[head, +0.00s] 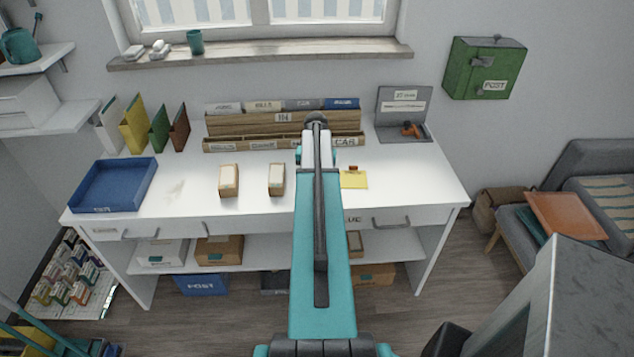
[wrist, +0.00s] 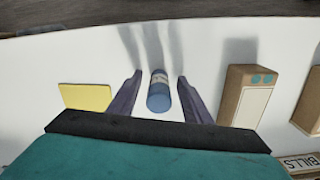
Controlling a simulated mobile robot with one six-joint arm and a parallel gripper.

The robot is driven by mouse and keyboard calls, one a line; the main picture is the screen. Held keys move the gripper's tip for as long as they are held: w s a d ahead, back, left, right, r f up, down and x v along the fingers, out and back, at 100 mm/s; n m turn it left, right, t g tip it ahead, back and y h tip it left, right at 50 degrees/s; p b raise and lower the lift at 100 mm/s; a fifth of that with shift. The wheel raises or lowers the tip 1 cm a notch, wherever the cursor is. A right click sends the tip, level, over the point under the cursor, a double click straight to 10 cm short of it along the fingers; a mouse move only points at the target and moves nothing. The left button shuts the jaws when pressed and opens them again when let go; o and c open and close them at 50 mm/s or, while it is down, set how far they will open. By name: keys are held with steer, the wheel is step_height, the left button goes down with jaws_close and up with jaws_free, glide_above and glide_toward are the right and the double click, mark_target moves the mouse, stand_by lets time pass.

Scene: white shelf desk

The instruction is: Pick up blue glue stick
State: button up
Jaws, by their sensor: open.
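The blue glue stick (wrist: 158,92) shows in the wrist view, a short blue cylinder with a pale band, on the white desk top. My gripper (wrist: 158,78) is open, with one dark finger on each side of the glue stick and a visible gap on both sides. I cannot tell how high the fingers are above the desk. In the head view my teal arm covers the glue stick and my gripper's fingers.
A yellow note pad (wrist: 86,96) and a cardboard box (wrist: 245,95) flank the gripper. In the head view, another small box (head: 228,180), a blue tray (head: 113,186) and a wooden file organiser (head: 250,125) stand on the desk (head: 420,180).

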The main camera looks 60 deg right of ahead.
jaws_close()
stand_by(0.3)
steer(key=shift+r, duration=0.1)
steer(key=shift+r+b, duration=0.8)
steer(key=shift+r, duration=0.75)
steer(key=s+a+r+b, duration=0.1)
steer(key=s+a+b, duration=0.1)
steer(key=s+a, duration=0.2)
steer(key=s+a+b, duration=0.1)
steer(key=s+a, duration=0.2)
steer(key=a, duration=0.7)
steer(key=shift+s+r+b, duration=0.35)
steer(key=shift+s, duration=0.05)
